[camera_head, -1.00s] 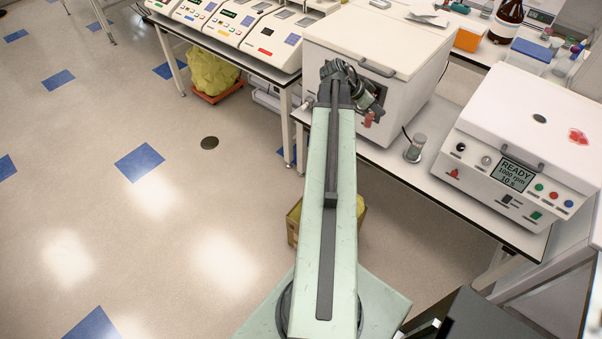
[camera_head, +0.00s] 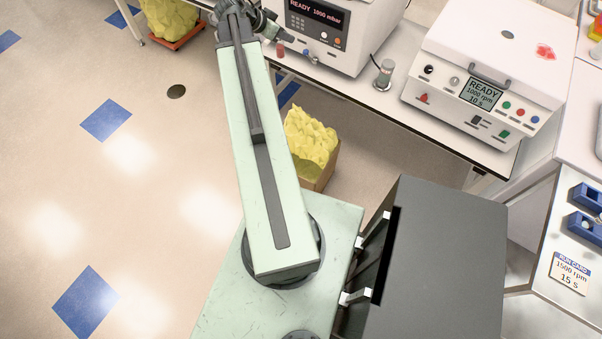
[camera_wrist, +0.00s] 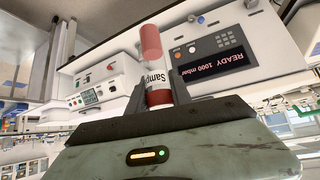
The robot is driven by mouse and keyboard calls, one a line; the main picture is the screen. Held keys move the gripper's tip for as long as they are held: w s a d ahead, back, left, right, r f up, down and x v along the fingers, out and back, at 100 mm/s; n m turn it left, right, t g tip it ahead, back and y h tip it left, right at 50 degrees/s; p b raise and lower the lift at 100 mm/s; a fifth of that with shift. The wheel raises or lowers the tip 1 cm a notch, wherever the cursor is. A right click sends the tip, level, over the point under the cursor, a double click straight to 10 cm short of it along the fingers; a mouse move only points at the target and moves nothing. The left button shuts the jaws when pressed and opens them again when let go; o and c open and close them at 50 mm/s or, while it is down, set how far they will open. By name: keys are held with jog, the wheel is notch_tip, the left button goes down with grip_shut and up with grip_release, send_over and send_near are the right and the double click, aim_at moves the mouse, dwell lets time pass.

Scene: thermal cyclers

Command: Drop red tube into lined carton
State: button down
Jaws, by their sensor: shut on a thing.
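The red tube (camera_wrist: 158,82), with a red cap and a white label reading "Samp", is held between the fingers of my gripper (camera_wrist: 157,97) in the wrist view. In the head view the gripper (camera_head: 268,27) is at the top, by the front of the bench, with the red tube (camera_head: 280,50) showing small beside it. The lined carton (camera_head: 324,173) is a brown box on the floor, with crumpled yellow lining bulging above its rim. It stands right of my arm and under the bench edge. The gripper is well away from it.
A white device reading "READY 1000 mbar" (camera_head: 335,30) stands on the bench beside the gripper. Another yellow-lined container with a red base (camera_head: 180,36) sits top left. Open floor lies left.

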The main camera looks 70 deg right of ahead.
jog(key=s+d+f+b, duration=0.2)
jog(key=f+b, duration=2.6)
jog(key=s+d+f+b, duration=0.1)
jog(key=d+f+b, duration=0.2)
jog(key=f+b, duration=2.5)
jog(key=shift+s+d+f, duration=0.15)
jog(key=shift+s+f, duration=0.2)
jog(key=shift+f, duration=0.5)
notch_tip(320, 180, down, 6)
jog(key=b, duration=0.5)
jog(key=shift+b, duration=0.4)
jog(key=c, duration=1.1)
grip_release()
